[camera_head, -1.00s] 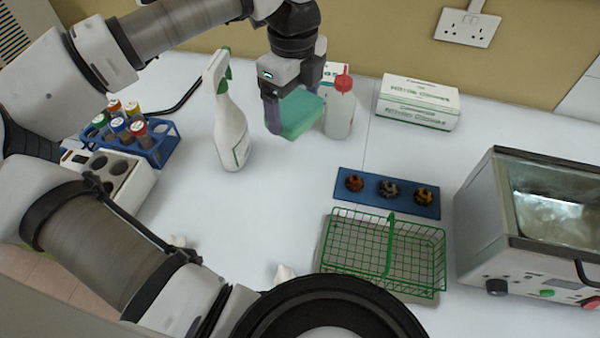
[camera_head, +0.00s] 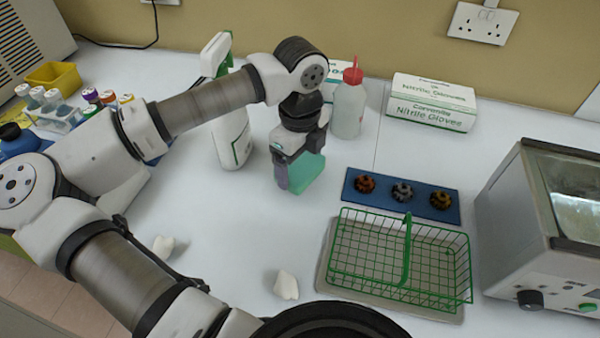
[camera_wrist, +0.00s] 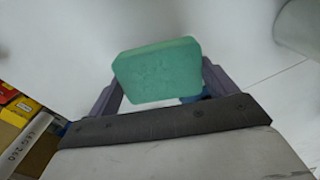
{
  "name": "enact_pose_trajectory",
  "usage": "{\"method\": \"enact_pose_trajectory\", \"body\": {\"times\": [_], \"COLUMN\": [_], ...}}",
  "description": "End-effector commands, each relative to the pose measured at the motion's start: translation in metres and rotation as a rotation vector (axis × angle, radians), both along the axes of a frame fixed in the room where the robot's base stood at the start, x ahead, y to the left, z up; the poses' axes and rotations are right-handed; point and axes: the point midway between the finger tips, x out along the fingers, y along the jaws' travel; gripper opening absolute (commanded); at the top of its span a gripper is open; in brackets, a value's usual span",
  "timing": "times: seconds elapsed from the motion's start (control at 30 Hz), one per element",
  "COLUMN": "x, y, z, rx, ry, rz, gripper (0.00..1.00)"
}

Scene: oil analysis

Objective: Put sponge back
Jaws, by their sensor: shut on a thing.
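The green sponge (camera_head: 306,173) is held between the fingers of my gripper (camera_head: 290,176), low over the white bench. In the wrist view the sponge (camera_wrist: 158,72) sits between the two purple fingers of my gripper (camera_wrist: 160,90). Whether its lower edge touches the bench I cannot tell. A white spray bottle (camera_head: 232,138) with a green trigger stands left of my gripper, partly behind my arm. A clear wash bottle (camera_head: 348,108) with a red cap stands behind it to the right.
A green wire basket (camera_head: 385,258) stands on a grey mat at the front right. Behind it lies a blue holder (camera_head: 380,195) with three small round parts. A glove box (camera_head: 432,102) is at the back, a bath machine (camera_head: 530,240) at right. Crumpled white pieces (camera_head: 286,285) lie in front.

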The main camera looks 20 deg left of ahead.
Motion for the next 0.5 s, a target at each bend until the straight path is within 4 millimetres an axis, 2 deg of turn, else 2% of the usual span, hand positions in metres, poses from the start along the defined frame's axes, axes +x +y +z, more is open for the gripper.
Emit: {"method": "enact_pose_trajectory", "body": {"times": [0.03,0.13,0.5], "x": [0.0,0.0,0.0], "y": [-0.001,-0.001,0.0], "z": [-0.014,-0.028,-0.031], "rx": [-0.003,-0.002,-0.001], "ry": [0.002,0.002,0.0], "rz": [-0.001,-0.001,-0.001], "gripper": [0.64,0.64,0.64]}}
